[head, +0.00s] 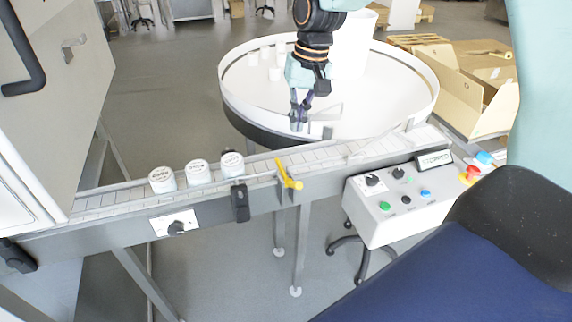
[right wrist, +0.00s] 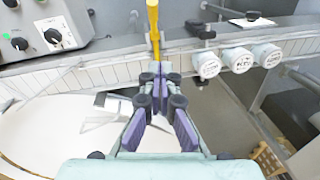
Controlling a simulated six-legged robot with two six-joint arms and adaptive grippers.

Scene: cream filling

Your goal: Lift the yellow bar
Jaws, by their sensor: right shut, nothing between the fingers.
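The yellow bar (head: 289,175) is a short rod on the near side of the conveyor, right of the white jars. In the right wrist view the yellow bar (right wrist: 153,24) stands ahead of the fingertips, in line with them. My right gripper (head: 299,122) hangs over the front of the round white table, behind the conveyor and apart from the bar. In its wrist view the right gripper (right wrist: 160,84) has its purple fingers together, with nothing held. My left gripper is not in view.
Several white jars (head: 197,172) stand on the conveyor (head: 120,196) left of the bar. A control box (head: 400,203) with coloured buttons is on the right. The round table (head: 385,100) carries small white jars at its back left. An open cardboard box (head: 465,95) is beyond.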

